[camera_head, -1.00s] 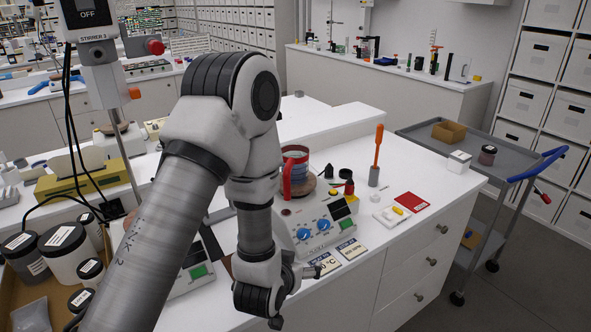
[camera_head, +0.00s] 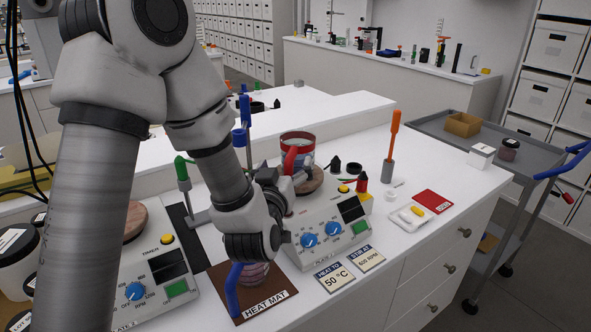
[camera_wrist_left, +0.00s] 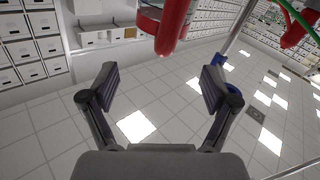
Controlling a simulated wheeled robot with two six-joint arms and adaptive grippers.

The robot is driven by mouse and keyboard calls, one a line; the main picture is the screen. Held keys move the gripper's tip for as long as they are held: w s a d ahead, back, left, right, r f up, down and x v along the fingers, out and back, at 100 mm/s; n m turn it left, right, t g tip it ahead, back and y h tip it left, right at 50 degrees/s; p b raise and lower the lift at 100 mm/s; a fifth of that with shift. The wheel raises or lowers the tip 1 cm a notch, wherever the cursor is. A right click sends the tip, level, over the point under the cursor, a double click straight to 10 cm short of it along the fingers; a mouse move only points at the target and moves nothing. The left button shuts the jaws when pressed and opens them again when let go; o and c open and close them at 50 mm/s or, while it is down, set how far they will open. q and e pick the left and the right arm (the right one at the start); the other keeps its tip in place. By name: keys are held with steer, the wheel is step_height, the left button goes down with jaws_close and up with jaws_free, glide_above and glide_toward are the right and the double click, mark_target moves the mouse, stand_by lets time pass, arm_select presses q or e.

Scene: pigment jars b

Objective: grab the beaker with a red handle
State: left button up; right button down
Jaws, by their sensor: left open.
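The beaker with a red handle (camera_head: 298,137) stands upright on a round wooden top of the right-hand hot plate in the head view. Its red handle (camera_head: 290,158) faces my left gripper (camera_head: 290,182). That gripper is close beside the handle at about the plate's height, and my wrist hides part of the plate and the beaker's lower part. In the left wrist view, the red handle (camera_wrist_left: 174,28) shows at the top, beyond the open, empty fingers of the left gripper (camera_wrist_left: 160,82). It is not between the fingertips. My right gripper does not show.
A beaker with a blue handle (camera_head: 232,288) stands on the heat mat (camera_head: 272,305) below my wrist. Hot plate controls (camera_head: 325,235), a green-handled item (camera_head: 182,172) and an orange-handled tool (camera_head: 391,135) are nearby.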

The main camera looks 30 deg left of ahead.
mark_target(293, 149)
arm_select(q)
steer(key=w, duration=0.1)
steer(key=w+a, duration=0.1)
steer(key=w+a+f+p, duration=0.1)
steer(key=shift+w, duration=0.3)
steer(key=p+x, duration=0.2)
steer(key=x, duration=0.1)
steer(key=shift+w+r, duration=0.1)
steer(key=shift+w, duration=0.5)
steer(key=shift+w+a+f, duration=0.2)
steer(key=shift+w+f, duration=0.05)
steer(key=shift+f, duration=0.1)
steer(key=shift+s+r, duration=0.1)
steer(key=shift+r, duration=0.05)
jaws_close()
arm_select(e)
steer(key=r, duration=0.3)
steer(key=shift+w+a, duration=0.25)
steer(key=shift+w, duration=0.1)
